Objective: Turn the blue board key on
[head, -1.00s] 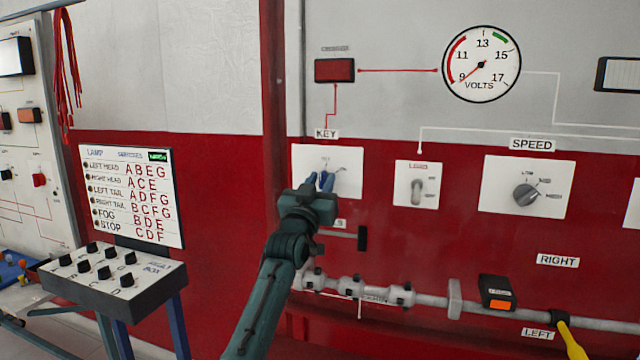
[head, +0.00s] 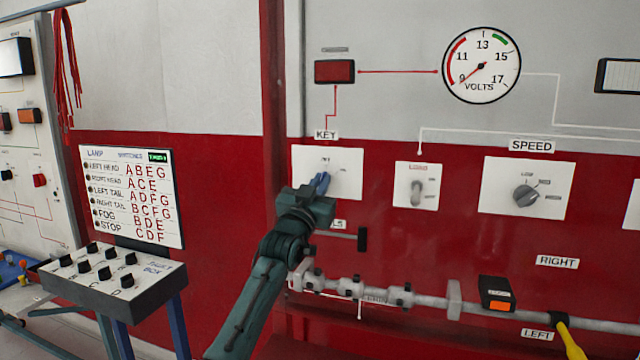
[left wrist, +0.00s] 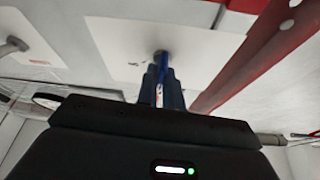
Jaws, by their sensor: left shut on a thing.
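The white key plate (head: 348,188) is on the red wall panel under the KEY label, and it also shows in the left wrist view (left wrist: 112,40). My left gripper (head: 321,183) is at the lower left part of this plate, its fingers pointing at it. In the left wrist view my left gripper (left wrist: 161,82) is shut on the blue key (left wrist: 163,72), which runs between the fingers to a dark round socket. In the head view the fingers and hand mostly hide the key, so its exact angle cannot be told. My right gripper is not in view.
A grey pipe (head: 425,299) runs below. A switch box (head: 110,280) stands at left.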

